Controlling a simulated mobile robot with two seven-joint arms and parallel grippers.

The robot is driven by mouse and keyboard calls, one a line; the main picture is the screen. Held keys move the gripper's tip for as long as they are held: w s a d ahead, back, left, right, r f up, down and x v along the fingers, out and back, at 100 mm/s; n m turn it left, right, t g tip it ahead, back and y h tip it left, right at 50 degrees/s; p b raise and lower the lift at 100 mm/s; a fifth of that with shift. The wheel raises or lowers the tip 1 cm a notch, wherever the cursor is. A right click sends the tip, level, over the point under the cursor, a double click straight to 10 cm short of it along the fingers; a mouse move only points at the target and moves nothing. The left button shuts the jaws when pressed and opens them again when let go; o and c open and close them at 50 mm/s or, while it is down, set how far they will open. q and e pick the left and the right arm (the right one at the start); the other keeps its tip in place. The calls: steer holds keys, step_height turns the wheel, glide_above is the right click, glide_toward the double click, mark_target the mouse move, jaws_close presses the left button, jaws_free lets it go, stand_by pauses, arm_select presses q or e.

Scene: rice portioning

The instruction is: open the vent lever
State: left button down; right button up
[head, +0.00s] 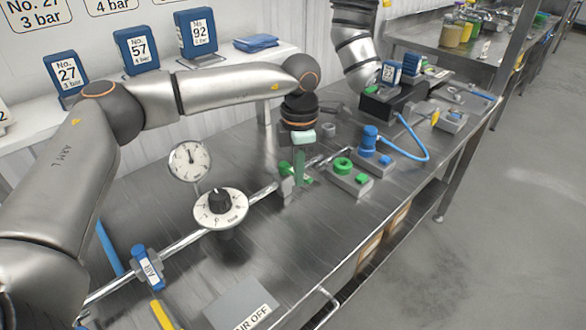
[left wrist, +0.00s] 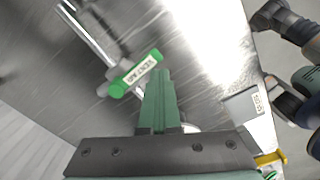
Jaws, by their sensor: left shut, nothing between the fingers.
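The vent lever (left wrist: 136,74) is a green bar with a white label, mounted on a metal pipe; it shows just left of my fingertips in the left wrist view. My left gripper (head: 300,172) points down over the pipe in the middle of the bench in the head view, and its green fingers overlap the lever's area there. The fingers also show in the left wrist view (left wrist: 160,78), shut together with nothing between them. They are right beside the lever; I cannot tell whether they touch it. My right gripper does not show.
A round gauge (head: 190,162) and a dial knob (head: 220,205) stand left of the gripper. A blue AIR lever (head: 147,268) sits on the pipe at front left.

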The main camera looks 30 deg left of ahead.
arm_select(q)
steer(key=shift+w+d, duration=0.15)
steer(key=shift+w, duration=0.1)
steer(key=shift+w+d+p, duration=0.25)
steer(key=shift+w+p, duration=0.05)
steer(key=shift+w, duration=0.75)
steer(key=shift+w+p, duration=0.35)
steer(key=shift+w, duration=0.7)
